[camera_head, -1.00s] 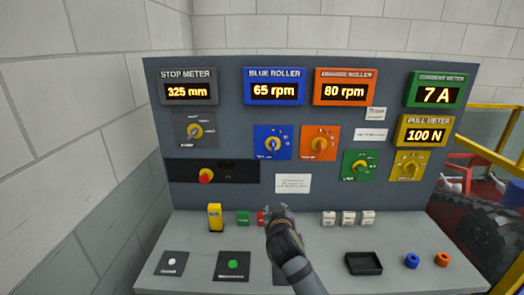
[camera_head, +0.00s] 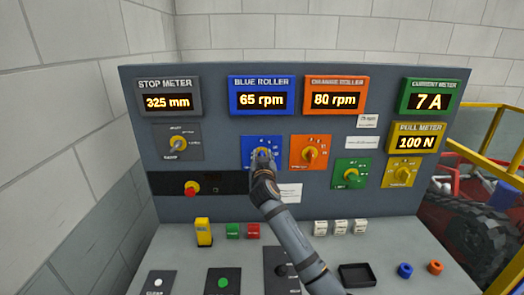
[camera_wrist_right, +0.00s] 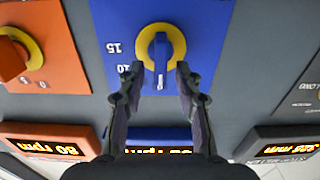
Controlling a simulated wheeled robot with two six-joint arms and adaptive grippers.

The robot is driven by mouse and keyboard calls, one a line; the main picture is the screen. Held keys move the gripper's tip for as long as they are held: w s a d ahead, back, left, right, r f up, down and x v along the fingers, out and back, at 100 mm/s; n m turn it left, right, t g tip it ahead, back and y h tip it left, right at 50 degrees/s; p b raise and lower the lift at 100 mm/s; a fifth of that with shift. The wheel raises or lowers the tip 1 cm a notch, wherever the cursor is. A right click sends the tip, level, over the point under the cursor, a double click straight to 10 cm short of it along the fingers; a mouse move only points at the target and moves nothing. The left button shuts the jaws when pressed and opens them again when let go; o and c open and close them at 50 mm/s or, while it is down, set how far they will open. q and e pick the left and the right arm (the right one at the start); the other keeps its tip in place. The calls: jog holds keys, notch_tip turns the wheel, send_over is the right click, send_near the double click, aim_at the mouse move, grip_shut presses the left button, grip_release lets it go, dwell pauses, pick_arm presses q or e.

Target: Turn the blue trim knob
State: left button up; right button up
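The blue trim knob (camera_head: 263,153) is a blue handle on a yellow ring, set on a blue square plate (camera_head: 247,145) below the "BLUE ROLLER" meter (camera_head: 262,97), which reads 65 rpm. My right gripper (camera_head: 263,166) is just in front of the plate and partly hides the knob. In the right wrist view, the knob (camera_wrist_right: 161,47) points along the picture's height, and the right gripper's fingertips (camera_wrist_right: 158,72) stand open on either side of the handle's near end, with gaps visible. My left gripper is not in view.
An orange knob plate (camera_head: 297,160) is close on the right and the grey stop-meter knob plate (camera_head: 160,150) farther left. Below are a dark strip with a red button (camera_head: 191,188), a white label (camera_head: 292,194), and a yellow block (camera_head: 203,232) on the desk.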

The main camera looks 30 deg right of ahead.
jog(key=shift+w+d+r, duration=0.15)
jog(key=shift+w+d, duration=0.05)
jog(key=shift+w, duration=0.15)
jog(key=shift+c, duration=0.3)
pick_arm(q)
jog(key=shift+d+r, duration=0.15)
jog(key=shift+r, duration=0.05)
pick_arm(e)
grip_shut()
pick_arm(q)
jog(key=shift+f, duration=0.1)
